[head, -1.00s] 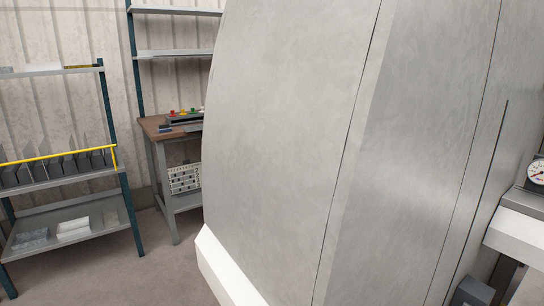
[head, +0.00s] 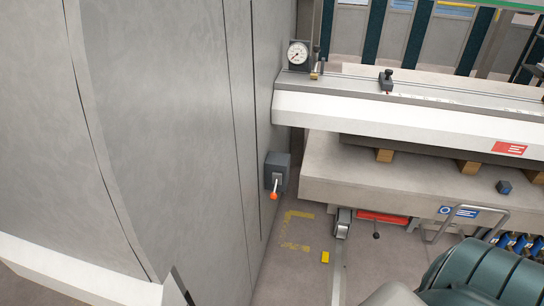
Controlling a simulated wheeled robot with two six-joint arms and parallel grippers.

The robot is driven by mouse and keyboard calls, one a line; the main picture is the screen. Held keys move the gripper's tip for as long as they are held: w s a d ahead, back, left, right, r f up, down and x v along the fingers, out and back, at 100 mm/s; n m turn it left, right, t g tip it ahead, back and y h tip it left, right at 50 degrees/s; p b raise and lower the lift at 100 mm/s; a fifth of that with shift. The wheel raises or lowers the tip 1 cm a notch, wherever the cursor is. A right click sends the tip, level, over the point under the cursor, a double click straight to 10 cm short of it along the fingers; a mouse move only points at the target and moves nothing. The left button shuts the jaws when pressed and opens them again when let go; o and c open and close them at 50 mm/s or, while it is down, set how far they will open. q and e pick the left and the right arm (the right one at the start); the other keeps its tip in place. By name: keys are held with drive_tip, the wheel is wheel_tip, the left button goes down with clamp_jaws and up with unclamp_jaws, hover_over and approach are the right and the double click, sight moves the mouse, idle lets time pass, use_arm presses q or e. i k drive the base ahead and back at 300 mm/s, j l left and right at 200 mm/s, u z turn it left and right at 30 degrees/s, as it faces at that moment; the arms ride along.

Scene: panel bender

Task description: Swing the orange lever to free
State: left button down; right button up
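The orange lever (head: 274,195) shows in the head view as an orange knob on a short light handle. It hangs down from a dark grey box (head: 278,170) fixed to the side of the large grey machine. The lever points nearly straight down. Neither gripper is in view. A dark green rounded body with a pale part beside it fills the lower right corner; I cannot tell its link to the lever, and it stands well apart from it.
The grey machine housing (head: 170,120) fills the left. A white-edged bench (head: 390,118) with a dial gauge (head: 298,54) juts out at the right, above a thick slab (head: 400,185). Floor with yellow marks (head: 298,214) lies open below the lever. A yellow block (head: 325,257) lies there.

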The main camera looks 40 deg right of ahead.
sight(273, 196)
drive_tip(key=z, duration=1.1)
drive_tip(key=u, duration=0.2)
drive_tip(key=i+l, duration=0.05)
